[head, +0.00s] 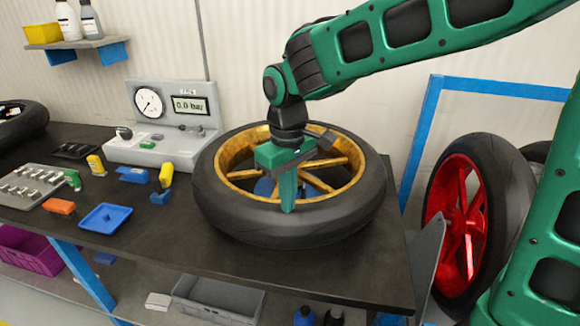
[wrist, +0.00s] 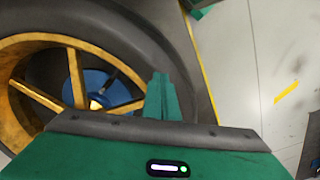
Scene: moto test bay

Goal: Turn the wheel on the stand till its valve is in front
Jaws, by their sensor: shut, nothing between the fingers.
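The wheel (head: 230,208) has a black tyre and a gold spoked rim. It lies flat, a little raised, on the dark bench, and its tyre also shows in the wrist view (wrist: 120,30). The blue stand (wrist: 88,85) shows between the spokes under the hub. My gripper (head: 289,210) points down over the near part of the wheel, its shut fingers at the inner edge of the tyre and rim. In the wrist view the closed fingertips (wrist: 160,78) appear against the tyre; I cannot tell if they touch. I cannot make out the valve for certain.
A gauge unit (head: 165,140) with a dial and display stands left of the wheel. Small tools, a blue tray (head: 105,217) and an orange block (head: 58,206) lie on the bench's left. A red-rimmed wheel (head: 462,230) stands at the right by a blue frame (head: 425,125).

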